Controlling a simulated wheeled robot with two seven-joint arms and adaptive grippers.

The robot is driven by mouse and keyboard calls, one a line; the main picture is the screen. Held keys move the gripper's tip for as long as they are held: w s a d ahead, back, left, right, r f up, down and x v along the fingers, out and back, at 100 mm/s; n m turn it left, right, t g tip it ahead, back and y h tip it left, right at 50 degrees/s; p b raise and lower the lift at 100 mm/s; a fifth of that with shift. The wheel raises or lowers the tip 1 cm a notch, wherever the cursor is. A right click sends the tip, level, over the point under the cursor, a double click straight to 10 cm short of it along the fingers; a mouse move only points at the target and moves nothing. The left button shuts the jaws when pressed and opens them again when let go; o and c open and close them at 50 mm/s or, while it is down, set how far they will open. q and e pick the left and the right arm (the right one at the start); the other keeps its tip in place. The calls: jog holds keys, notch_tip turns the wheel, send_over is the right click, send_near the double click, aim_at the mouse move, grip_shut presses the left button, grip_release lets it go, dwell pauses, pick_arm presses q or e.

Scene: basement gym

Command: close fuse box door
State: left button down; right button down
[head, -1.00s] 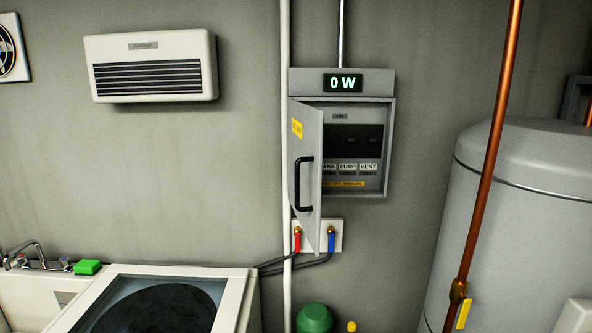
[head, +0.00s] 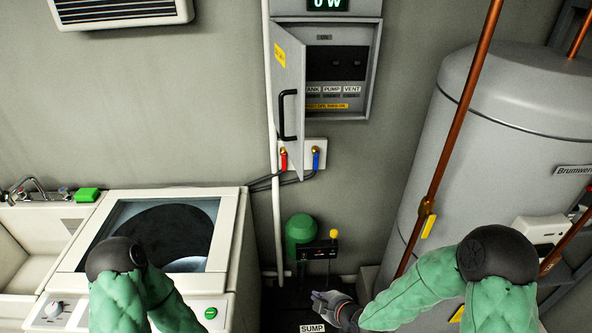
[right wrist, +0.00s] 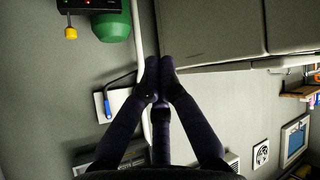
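The grey fuse box (head: 366,70) hangs on the wall with its door (head: 290,60) swung open to the left. The black bar handle (head: 282,117) faces me on the door's outer side. Dark breakers and TANK, PUMP and VENT labels show inside. My right gripper (head: 322,298) is low, below the fuse box and apart from its door, near the SUMP label. In the right wrist view its dark fingers (right wrist: 160,66) are together with nothing visible between them. My left arm shows at lower left, but its gripper is out of view.
A white washer (head: 232,240) stands at left, a grey tank (head: 515,100) and copper pipe (head: 460,120) at right. A green vessel (head: 300,230) is below the box.

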jog(key=w+a+r+n+t+y+p, duration=0.1)
jog(key=a+r+n+t+y+p, duration=0.3)
jog(key=r, duration=0.7)
jog(key=w+d+r+n+h+p, duration=0.15)
jog(key=r+n, duration=0.35)
jog(key=r, duration=0.6)
jog(key=w+a+r+n+t+y+p, duration=0.15)
jog(key=r+n, duration=0.35)
jog(key=r, duration=0.5)
jog(key=a+r+p+x, duration=0.1)
jog(key=p+x, duration=0.1)
jog(key=x, duration=0.8)
jog(key=shift+t+y, duration=0.4)
jog(key=shift+t, duration=0.05)
jog(key=d, duration=0.3)
jog(key=d+p, duration=0.1)
jog(key=shift+w+d+r, duration=0.1)
jog(key=shift+w+d, duration=0.05)
jog(key=shift+w, duration=0.15)
